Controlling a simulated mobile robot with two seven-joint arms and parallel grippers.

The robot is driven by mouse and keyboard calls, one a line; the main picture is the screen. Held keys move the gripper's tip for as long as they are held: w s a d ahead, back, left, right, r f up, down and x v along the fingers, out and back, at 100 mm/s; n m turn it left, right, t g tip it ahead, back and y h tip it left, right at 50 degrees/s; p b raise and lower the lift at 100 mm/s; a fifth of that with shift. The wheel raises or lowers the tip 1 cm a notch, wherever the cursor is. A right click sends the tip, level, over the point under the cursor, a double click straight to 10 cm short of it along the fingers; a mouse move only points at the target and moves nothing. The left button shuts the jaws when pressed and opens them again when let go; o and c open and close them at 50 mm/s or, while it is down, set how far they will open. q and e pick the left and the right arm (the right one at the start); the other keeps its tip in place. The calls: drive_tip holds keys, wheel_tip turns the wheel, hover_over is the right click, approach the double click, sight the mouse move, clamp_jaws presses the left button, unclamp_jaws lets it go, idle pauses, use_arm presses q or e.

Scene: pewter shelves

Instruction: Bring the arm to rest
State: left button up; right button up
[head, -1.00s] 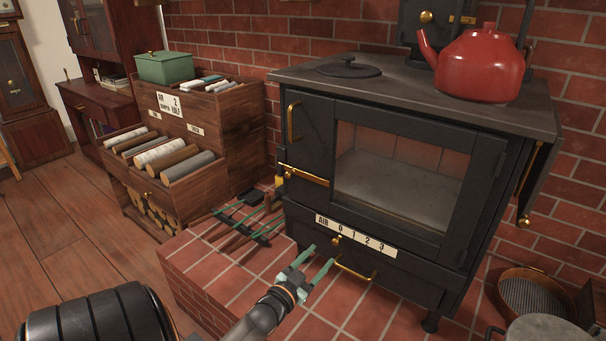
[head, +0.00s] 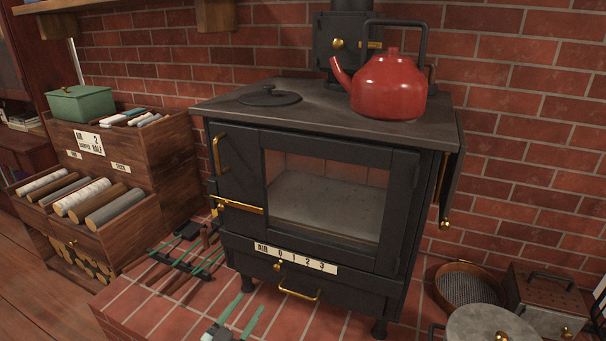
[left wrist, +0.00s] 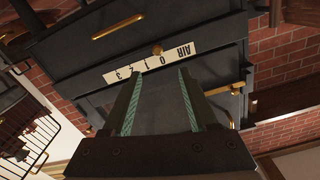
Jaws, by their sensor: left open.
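My left gripper (head: 239,316) shows at the bottom of the head view, its two green fingers apart and nothing between them. It is in front of the black stove (head: 230,160), below the air scale plate (head: 295,257) and the brass drawer handle (head: 299,293). In the left wrist view the open fingers (left wrist: 158,98) point toward the air scale plate (left wrist: 150,62) and its brass knob (left wrist: 156,49). I see a gap between the fingers and the stove, but cannot tell its depth. My right gripper is not in view.
A red kettle (head: 388,87) stands on the stove top. A log rack (head: 130,165) with a green box (head: 80,104) is at the left. Fire tools (head: 185,258) lie on the brick hearth. A round sieve (head: 468,286), a lidded pot (head: 490,325) and a metal box (head: 545,298) are at the right.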

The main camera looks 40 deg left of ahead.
use_arm(q)
drive_tip(key=s+d+r+m+h+p, duration=0.1)
drive_tip(key=d+r+m+h, duration=0.15)
drive_tip(key=d+r, duration=0.55)
drive_tip(key=d+r+m+t+h, duration=0.1)
drive_tip(key=d+r+h, duration=0.35)
drive_tip(key=d, duration=0.65)
drive_tip(key=s+d+r+m+h+p, duration=0.1)
drive_tip(key=d+r+m+h, duration=0.15)
drive_tip(key=d+r, duration=0.6)
drive_tip(key=s+a+f+n+g+y+p, duration=0.1)
drive_tip(key=s+f+n+g+y+p, duration=0.2)
drive_tip(key=s+f+g+p, duration=0.6)
drive_tip(key=n+p, duration=0.1)
drive_tip(key=p, duration=1.1)
drive_tip(key=shift+a+f, duration=0.2)
drive_tip(key=shift+f, duration=0.1)
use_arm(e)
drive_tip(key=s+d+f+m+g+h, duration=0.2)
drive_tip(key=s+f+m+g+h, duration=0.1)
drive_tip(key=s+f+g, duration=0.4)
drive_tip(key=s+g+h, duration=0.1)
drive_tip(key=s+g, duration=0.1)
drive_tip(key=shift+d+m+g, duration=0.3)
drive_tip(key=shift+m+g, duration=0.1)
use_arm(q)
drive_tip(key=shift+s+a+r, duration=0.1)
drive_tip(key=shift+s, duration=0.05)
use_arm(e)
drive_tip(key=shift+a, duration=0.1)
